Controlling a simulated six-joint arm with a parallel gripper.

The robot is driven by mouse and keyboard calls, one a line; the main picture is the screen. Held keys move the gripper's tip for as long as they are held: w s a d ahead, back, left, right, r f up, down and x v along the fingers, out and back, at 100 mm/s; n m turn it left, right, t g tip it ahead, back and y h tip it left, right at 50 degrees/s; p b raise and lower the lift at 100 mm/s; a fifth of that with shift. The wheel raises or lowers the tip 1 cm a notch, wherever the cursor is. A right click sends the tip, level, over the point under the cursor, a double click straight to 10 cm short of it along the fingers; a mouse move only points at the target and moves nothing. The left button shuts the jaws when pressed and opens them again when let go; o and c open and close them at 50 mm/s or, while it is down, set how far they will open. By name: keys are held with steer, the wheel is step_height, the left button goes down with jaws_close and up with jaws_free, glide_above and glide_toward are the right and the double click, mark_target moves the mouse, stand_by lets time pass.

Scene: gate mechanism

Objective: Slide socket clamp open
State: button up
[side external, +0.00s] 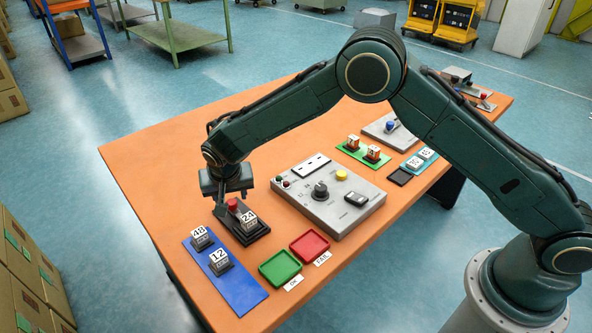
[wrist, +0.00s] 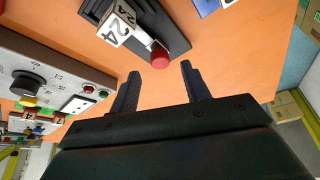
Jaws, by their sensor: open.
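The socket clamp is a black base (side external: 240,233) with a red knob (side external: 232,204), near the left part of the orange table. A white block marked 24 (side external: 248,219) sits in it beside the knob. In the wrist view the base (wrist: 165,22), the block (wrist: 118,24) and the red knob (wrist: 160,58) show at the top. My gripper (wrist: 159,70) is open and empty, with the knob in line with the gap between its fingertips. In the side view my gripper (side external: 226,201) is right at the knob. I cannot tell whether it touches.
A grey control panel (side external: 308,215) stands to the right of the clamp. A blue mat (side external: 243,293) with blocks 48 and 12 lies in front. Green (side external: 281,268) and red (side external: 309,246) trays lie to the front right. Bare table lies left of the clamp.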

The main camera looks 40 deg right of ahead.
mark_target(231, 202)
steer(key=shift+x, duration=2.1)
jaws_close()
